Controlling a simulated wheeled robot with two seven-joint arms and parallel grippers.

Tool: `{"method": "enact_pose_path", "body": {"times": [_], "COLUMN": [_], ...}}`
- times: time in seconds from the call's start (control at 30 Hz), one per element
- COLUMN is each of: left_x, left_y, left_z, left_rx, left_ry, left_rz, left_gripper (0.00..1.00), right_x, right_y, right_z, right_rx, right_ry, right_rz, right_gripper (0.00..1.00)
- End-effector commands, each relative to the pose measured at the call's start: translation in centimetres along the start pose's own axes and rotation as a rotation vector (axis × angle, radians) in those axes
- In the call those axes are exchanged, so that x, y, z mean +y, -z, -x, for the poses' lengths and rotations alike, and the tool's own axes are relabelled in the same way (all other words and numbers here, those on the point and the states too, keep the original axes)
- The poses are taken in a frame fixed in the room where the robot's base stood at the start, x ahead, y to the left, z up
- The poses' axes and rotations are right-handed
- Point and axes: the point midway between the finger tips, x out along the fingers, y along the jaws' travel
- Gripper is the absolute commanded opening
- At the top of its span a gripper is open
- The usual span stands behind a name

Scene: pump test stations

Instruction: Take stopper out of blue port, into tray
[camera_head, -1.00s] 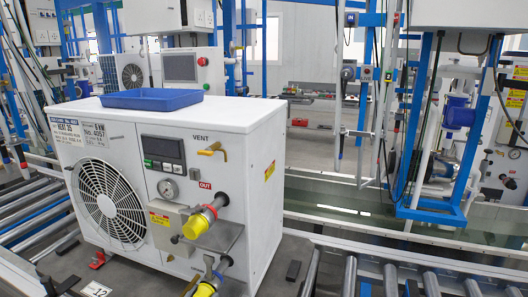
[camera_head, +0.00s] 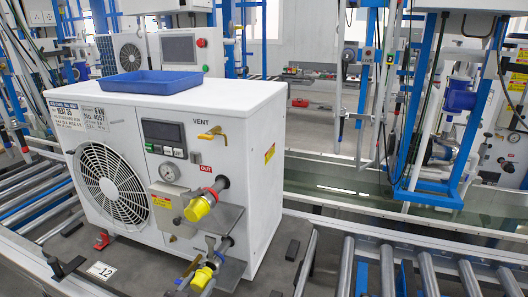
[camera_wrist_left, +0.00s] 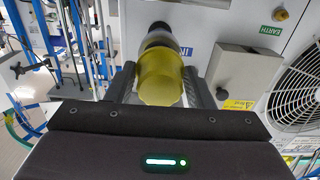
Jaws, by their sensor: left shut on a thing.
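A yellow stopper (camera_wrist_left: 160,78) sits between the two dark fingers of my left gripper (camera_wrist_left: 163,90), which is shut on it in the left wrist view. Behind it is a dark pipe end (camera_wrist_left: 158,32), beside a blue IN label (camera_wrist_left: 185,52); the stopper looks in line with the pipe, and I cannot tell whether it is seated. The lower yellow stopper (camera_head: 202,277) shows near the bottom of the head view, where my gripper is hard to make out. The blue tray (camera_head: 148,92) lies empty on top of the white unit. My right gripper is not in view.
Another yellow stopper (camera_head: 198,208) is on the upper port near the red OUT label (camera_head: 206,169). Roller conveyors (camera_head: 390,275) run alongside.

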Motion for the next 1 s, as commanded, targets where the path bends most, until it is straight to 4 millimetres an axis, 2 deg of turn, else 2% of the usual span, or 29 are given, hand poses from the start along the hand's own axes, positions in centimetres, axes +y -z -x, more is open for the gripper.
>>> {"method": "enact_pose_path", "body": {"times": [0.57,1.0], "left_x": [0.0,0.0], "left_y": [0.1,0.2], "left_z": [0.6,3.1], "left_rx": [0.000,0.000], "left_ry": [0.000,0.000], "left_rz": [0.000,0.000], "left_gripper": [0.20,0.20], "right_x": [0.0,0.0], "right_y": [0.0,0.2], "right_z": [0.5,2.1], "right_rx": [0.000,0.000], "right_ry": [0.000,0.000], "right_rz": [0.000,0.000], "right_gripper": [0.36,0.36]}}
